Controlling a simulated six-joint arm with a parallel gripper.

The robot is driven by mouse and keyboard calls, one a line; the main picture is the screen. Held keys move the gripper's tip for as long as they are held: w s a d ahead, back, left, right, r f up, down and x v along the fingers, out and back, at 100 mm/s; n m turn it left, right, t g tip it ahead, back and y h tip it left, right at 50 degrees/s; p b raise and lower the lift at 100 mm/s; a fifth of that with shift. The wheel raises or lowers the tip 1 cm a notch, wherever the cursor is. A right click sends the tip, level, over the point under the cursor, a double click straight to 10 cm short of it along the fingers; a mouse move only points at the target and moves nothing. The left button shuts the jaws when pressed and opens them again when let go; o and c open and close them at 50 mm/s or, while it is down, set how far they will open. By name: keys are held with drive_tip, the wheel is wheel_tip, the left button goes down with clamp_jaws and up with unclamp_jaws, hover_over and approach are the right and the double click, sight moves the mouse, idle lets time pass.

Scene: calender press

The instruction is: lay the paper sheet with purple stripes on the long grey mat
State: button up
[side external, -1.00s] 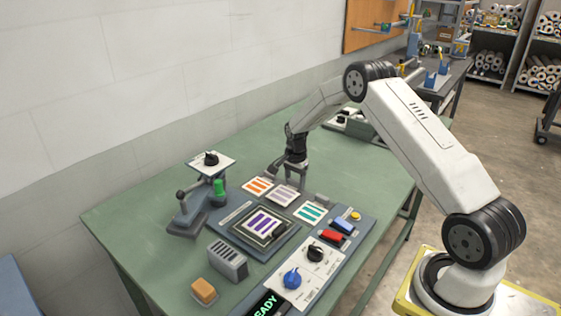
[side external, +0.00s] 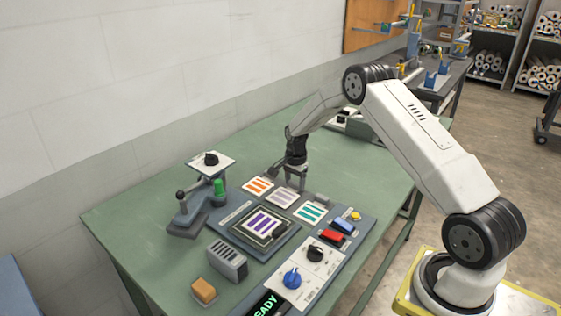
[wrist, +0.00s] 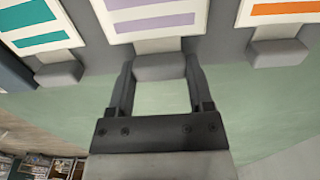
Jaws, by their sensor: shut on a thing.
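A white paper sheet with pale purple stripes (side external: 282,196) lies between an orange-striped and a teal-striped sheet. In the wrist view the pale purple sheet (wrist: 152,18) has a grey block-like tab (wrist: 160,67) at its near edge. My gripper (side external: 296,187) is at that edge, pointing down; in the wrist view its fingers (wrist: 160,75) stand on either side of the tab, shut on it. A white sheet with darker purple stripes (side external: 262,223) lies on a dark square pad, on a slate-grey board (side external: 232,218). I cannot tell which grey surface is the long mat.
The orange-striped sheet (side external: 257,186) and teal-striped sheet (side external: 310,212) are close on both sides, each with a grey tab. A control panel with knobs (side external: 292,281), a grey slotted block (side external: 228,260), an orange-topped block (side external: 204,291) and a lever stand (side external: 187,218) surround the board.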

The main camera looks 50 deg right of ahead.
drive_tip(key=shift+f, duration=0.15)
idle(0.6)
drive_tip(key=o, duration=1.2)
drive_tip(key=shift+r, duration=3.5)
